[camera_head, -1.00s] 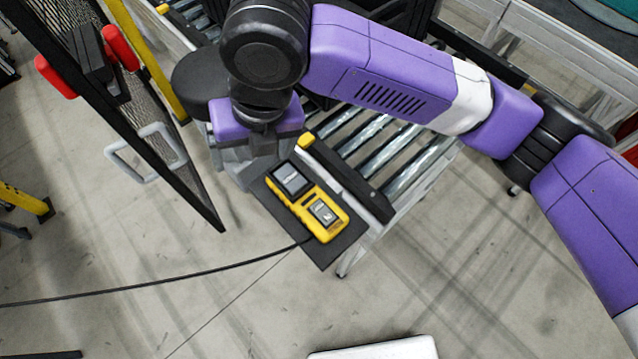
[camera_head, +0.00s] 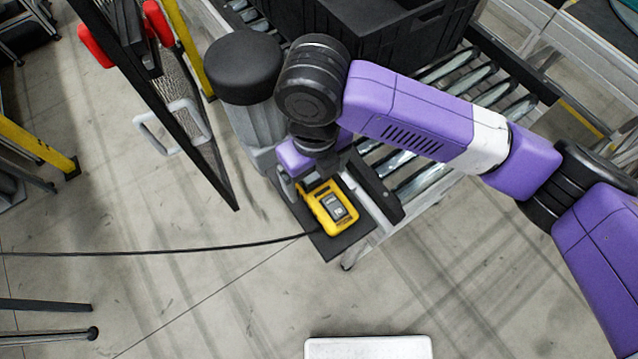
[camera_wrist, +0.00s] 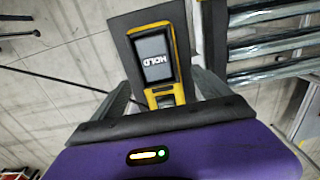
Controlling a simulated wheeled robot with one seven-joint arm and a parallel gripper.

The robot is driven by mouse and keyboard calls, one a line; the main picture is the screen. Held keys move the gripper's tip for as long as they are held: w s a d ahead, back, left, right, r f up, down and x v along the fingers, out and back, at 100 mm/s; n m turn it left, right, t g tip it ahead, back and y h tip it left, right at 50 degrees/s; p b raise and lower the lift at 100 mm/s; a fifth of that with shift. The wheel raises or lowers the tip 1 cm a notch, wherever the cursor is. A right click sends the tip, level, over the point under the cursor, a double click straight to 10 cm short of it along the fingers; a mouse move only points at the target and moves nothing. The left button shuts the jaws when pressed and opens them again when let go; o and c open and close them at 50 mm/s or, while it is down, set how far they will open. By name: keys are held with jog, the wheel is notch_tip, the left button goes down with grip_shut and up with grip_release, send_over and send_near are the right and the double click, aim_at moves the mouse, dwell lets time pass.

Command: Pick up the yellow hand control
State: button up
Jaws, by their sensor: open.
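The yellow hand control (camera_head: 328,207) lies on a dark plate (camera_head: 349,238) at the end of the roller conveyor. A black cable runs from its area off to the left. My gripper (camera_head: 301,186) is over the upper end of the hand control in the head view. In the wrist view my open gripper (camera_wrist: 165,92) has one finger on each side of the hand control, with gaps showing. Contact with it cannot be told.
A roller conveyor (camera_head: 414,169) with a black crate (camera_head: 385,40) lies behind and right. A dark-topped post (camera_head: 243,70) stands close to the left of my gripper. A mesh gate (camera_head: 185,95) with a white handle is further left.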

aim_at(316, 180)
jog(key=shift+f, duration=1.05)
jog(key=c, duration=1.9)
jog(key=shift+r, duration=0.15)
notch_tip(316, 180, up, 20)
jog(key=shift+s+f+b, duration=0.1)
jog(key=shift+b, duration=0.9)
